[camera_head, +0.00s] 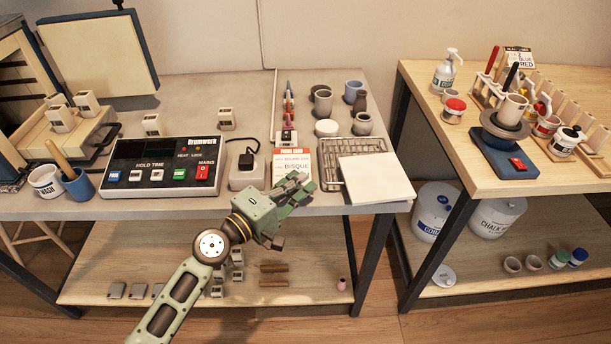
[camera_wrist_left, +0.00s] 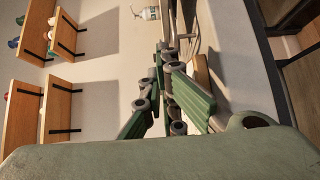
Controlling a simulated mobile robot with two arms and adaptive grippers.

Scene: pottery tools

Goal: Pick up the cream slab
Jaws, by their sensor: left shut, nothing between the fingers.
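The cream slab (camera_head: 376,179) is a flat pale square lying on the wire rack (camera_head: 345,145) at the right front of the grey table. Its front edge reaches the table's front edge. My left gripper (camera_head: 297,184) is to the left of the slab, near the table's front edge, and apart from it. The gripper is shut and empty. Its green fingers also fill the middle of the left wrist view (camera_wrist_left: 165,95), where they hide much of what lies behind. My right gripper is not in view.
Cups and jars (camera_head: 362,124) stand behind the rack. A gap separates this table from the wooden table (camera_head: 470,165) at right.

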